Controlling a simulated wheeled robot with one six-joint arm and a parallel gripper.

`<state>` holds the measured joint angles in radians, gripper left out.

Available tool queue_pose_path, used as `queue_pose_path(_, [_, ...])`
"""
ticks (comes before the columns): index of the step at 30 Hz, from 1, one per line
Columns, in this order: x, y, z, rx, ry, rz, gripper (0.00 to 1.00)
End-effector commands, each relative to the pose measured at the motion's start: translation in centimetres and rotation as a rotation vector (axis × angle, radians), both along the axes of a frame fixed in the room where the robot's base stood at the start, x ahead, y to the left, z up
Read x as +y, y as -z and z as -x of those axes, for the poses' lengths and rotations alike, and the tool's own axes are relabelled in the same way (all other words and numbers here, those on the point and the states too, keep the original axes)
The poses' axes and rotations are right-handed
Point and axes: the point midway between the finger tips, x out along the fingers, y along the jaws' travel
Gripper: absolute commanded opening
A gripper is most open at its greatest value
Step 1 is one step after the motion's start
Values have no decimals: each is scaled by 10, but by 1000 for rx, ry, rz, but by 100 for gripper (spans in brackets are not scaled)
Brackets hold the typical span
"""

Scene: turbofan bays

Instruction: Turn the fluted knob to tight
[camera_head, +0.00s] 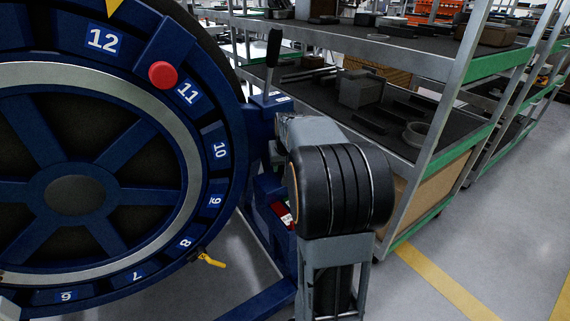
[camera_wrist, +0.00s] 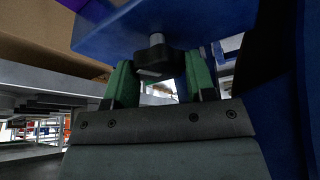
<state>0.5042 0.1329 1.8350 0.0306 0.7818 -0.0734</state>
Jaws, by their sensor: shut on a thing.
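The fluted knob (camera_wrist: 153,63) is black and hangs on a short grey shaft below a blue frame part (camera_wrist: 165,28) in the wrist view. My gripper (camera_wrist: 160,68) is below it, with one green finger on each side, and is shut on the knob. No marking for tight can be seen. In the head view my own arm hides the gripper, and I cannot make out the knob there.
A large blue wheel (camera_head: 213,131) with numbered plates and a red button (camera_head: 162,75) fills the left. A black lever (camera_head: 273,48) stands beside it. A metal shelf rack (camera_head: 440,115) with parts is close on the right. Grey floor (camera_head: 490,240) is clear at the lower right.

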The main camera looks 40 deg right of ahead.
Motion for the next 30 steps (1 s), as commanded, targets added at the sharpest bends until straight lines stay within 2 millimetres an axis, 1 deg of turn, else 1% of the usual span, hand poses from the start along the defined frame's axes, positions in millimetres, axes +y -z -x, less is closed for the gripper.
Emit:
queue_pose_path(10, [1,-1,0,3,217,-2,27])
queue_pose_path(21, [1,0,-1,1,245,0,27])
queue_pose_path(22, [1,0,-1,0,245,0,51])
queue_pose_path(27, [1,0,-1,0,244,1,68])
queue_pose_path(30, [1,0,-1,0,244,1,75])
